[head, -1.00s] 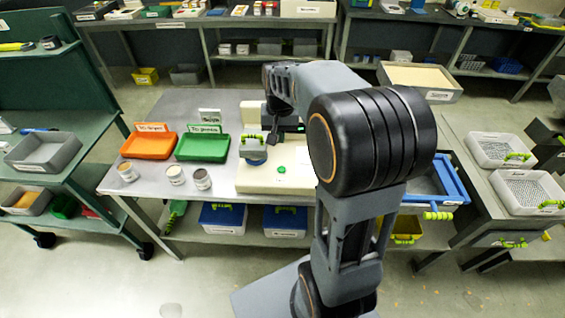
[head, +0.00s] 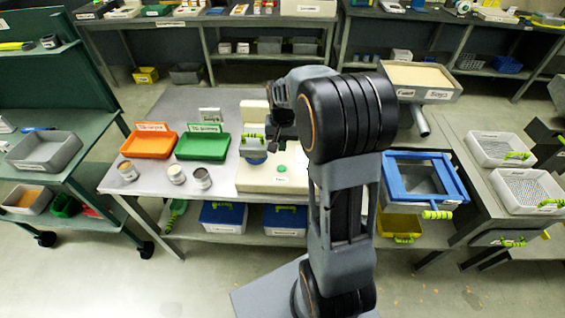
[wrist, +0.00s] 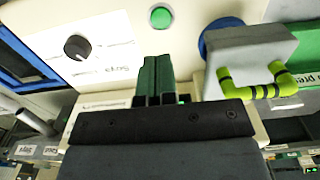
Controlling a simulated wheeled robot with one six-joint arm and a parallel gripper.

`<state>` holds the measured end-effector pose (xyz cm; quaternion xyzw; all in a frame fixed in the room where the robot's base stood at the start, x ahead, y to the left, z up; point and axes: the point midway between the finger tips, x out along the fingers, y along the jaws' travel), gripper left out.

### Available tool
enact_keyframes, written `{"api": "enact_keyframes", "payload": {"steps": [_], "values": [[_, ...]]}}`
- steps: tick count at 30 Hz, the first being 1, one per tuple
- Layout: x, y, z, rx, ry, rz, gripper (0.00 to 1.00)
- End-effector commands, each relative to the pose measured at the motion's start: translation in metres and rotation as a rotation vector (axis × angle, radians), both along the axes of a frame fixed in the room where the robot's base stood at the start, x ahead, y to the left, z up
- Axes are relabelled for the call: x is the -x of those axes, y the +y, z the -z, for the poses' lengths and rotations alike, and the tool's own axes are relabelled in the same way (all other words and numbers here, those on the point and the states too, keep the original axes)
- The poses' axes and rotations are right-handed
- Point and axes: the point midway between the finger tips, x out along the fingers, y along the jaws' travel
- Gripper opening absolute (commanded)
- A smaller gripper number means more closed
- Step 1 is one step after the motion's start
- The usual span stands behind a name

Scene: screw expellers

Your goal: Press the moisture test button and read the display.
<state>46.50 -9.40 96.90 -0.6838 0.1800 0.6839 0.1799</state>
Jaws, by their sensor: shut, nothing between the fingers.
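The cream moisture tester (head: 257,182) stands on the grey bench, left of my arm. Its round green button (head: 281,168) sits on top of the low front part; it also shows in the wrist view (wrist: 160,17) at the top centre. My gripper (head: 271,148) is over the tester, partly hidden by my arm. In the wrist view its green fingers (wrist: 155,72) are shut together and empty, appearing below the button with a gap in the picture; I cannot tell the height. I cannot make out a display reading.
Orange (head: 149,145) and green (head: 203,146) trays and several small tins (head: 176,174) are left of the tester. A blue-framed box (head: 422,180) is to the right. A black dial (wrist: 77,48) shows on a pale panel.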

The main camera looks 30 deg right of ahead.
Motion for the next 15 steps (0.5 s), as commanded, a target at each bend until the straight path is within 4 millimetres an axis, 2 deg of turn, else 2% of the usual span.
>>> {"api": "enact_keyframes", "payload": {"steps": [6,15], "values": [[0.001,0.000,0.042,-0.002,0.005,0.000,0.00],[0.000,0.000,0.078,0.000,0.002,-0.001,0.00]]}}
